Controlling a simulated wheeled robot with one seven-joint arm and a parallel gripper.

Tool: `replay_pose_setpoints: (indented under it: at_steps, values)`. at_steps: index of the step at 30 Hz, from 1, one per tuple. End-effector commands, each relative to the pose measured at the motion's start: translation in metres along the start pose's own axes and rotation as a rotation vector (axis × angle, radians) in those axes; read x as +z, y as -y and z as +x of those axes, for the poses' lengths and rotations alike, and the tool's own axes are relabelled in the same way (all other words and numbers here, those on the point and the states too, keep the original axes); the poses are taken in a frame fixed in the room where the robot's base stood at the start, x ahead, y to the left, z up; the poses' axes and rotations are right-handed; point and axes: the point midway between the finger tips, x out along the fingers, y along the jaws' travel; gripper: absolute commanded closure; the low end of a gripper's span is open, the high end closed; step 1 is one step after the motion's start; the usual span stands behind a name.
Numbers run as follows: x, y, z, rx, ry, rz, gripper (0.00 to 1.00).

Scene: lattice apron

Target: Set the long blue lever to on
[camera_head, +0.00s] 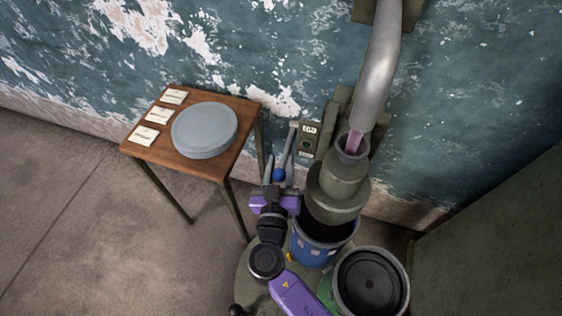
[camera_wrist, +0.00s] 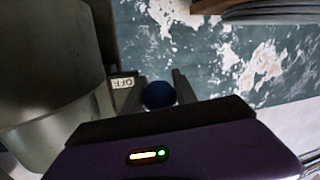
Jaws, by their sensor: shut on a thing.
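The long lever has a blue ball knob (camera_head: 279,175) on a pale grey rod that runs up to a wall-mounted switch box (camera_head: 308,138). My gripper (camera_head: 279,167), with a purple body, is around the knob with one finger on each side, and is shut on it. The wrist view also shows the blue knob (camera_wrist: 159,94) between my two grey fingers (camera_wrist: 158,88). Near it is a white label (camera_wrist: 122,83) reading OFF. The box bears small labels in the head view, too small to read surely. The lever slants down toward my gripper; its rod is mostly hidden in the wrist view.
A grey-green funnel-like machine (camera_head: 338,190) with a pipe (camera_head: 378,80) above stands right of the lever, over a blue drum (camera_head: 312,251). An open green drum (camera_head: 345,303) is in front. Left is a wooden table (camera_head: 180,160) with a grey round lid (camera_head: 205,130) and cards.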

Motion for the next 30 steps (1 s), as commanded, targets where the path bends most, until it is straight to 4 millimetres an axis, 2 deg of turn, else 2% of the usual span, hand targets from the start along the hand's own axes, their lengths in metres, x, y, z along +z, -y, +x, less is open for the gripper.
replay_pose_setpoints:
  at_steps: [1,11,30]
  values:
    - [-0.007,-0.001,-0.002,-0.006,0.018,0.004,1.0]
    - [-0.028,-0.003,-0.012,-0.045,0.212,0.043,1.0]
    - [-0.084,-0.011,-0.011,-0.045,0.189,0.043,1.0]
